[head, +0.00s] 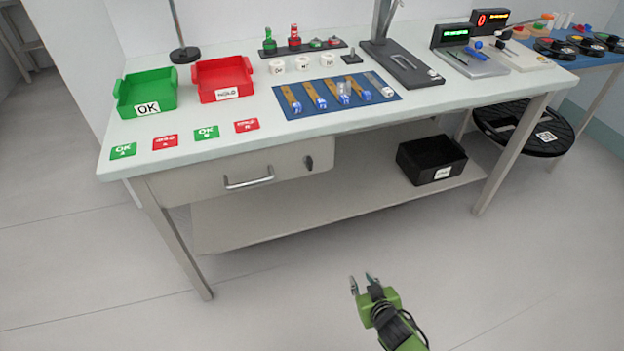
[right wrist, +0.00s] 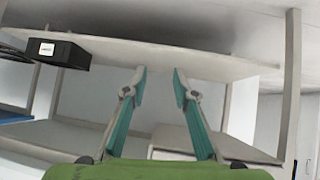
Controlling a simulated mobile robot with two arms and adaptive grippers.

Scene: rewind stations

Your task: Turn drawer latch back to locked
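The drawer latch (head: 309,162) is a small dark knob at the right end of the drawer front, right of the drawer's metal handle (head: 248,181). The grey drawer (head: 215,178) sits under the left part of the table top and looks closed. The latch is too small to read its turn. My right gripper (head: 363,281) is low in front of the table, well apart from the latch, with its fingers spread and empty. In the right wrist view the two fingers (right wrist: 158,80) are apart with nothing between them. My left gripper is not in view.
The table top (head: 225,145) carries a green bin (head: 147,90), a red bin (head: 222,79), cards and a blue mat (head: 298,106). A black bin (head: 430,160) stands on the lower shelf (head: 290,215). The floor in front is clear. Table legs stand at both ends.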

